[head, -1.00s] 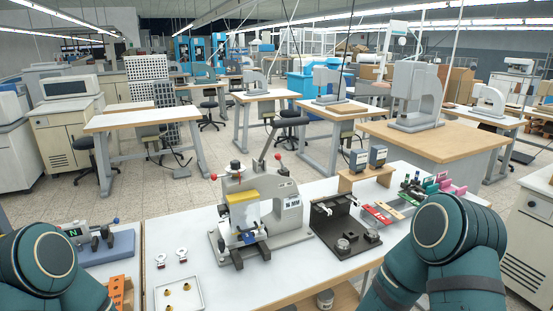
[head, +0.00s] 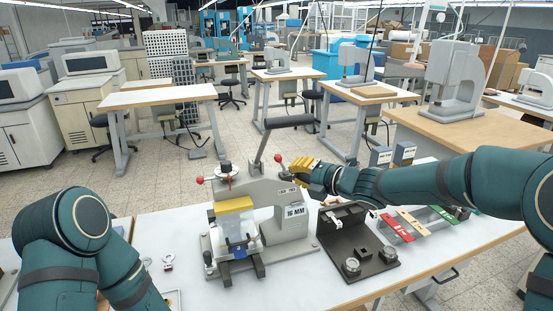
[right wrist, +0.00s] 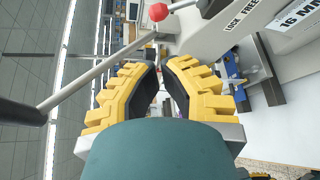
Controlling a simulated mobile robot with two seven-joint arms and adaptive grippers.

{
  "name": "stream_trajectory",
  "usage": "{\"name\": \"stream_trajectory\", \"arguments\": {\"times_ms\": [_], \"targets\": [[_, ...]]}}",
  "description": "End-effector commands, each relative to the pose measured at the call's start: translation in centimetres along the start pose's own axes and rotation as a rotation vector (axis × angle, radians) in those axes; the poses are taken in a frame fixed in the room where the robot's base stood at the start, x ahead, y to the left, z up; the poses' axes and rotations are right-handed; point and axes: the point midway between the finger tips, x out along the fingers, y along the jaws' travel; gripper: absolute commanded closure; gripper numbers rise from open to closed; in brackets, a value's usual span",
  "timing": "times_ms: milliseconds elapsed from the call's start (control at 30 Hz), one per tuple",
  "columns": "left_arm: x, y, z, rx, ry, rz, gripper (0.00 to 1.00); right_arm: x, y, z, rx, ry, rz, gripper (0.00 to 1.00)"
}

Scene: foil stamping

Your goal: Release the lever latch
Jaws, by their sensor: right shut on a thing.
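The stamping press (head: 262,215) is grey with a yellow block (head: 233,204) and a "16 MM" label. The lever latch (head: 278,158) ends in a red ball on its right side. The red ball shows just past the fingertips (right wrist: 162,68) in the right wrist view, by a "LOCK FREE" label (right wrist: 240,12). The long press lever (head: 289,121) stands raised with a black grip.
A black fixture (head: 357,248) stands right of the press, with coloured strips (head: 412,222) beyond it. A second red ball (head: 200,180) is at the press's left.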

Motion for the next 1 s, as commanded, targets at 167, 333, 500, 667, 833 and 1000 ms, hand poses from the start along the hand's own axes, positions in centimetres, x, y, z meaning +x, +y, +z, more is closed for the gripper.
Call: {"name": "stream_trajectory", "arguments": {"times_ms": [167, 333, 500, 667, 833, 1000], "targets": [[0.0, 0.0, 0.0, -0.001, 0.0, 0.0, 1.0, -0.1, 0.5, 0.1, -0.037, 0.003, 0.007, 1.0], [0.0, 0.0, 0.0, -0.001, 0.0, 0.0, 1.0, -0.1, 0.5, 0.1, -0.034, 0.003, 0.006, 1.0], [0.0, 0.0, 0.0, 0.0, 0.0, 0.0, 1.0, 0.6, 0.5, 0.1, -0.033, 0.004, 0.007, 1.0], [0.1, -0.1, 0.1, 0.0, -0.001, 0.0, 1.0, 2.8, 0.4, 0.0, -0.032, 0.006, 0.007, 1.0], [0.1, -0.1, 0.1, 0.0, -0.001, 0.0, 1.0, 5.9, 0.4, 0.0, -0.032, 0.006, 0.006, 1.0], [0.0, 0.0, 0.1, 0.0, -0.001, 0.0, 1.0, 8.3, 0.5, 0.1, -0.032, 0.004, 0.006, 1.0]]}}
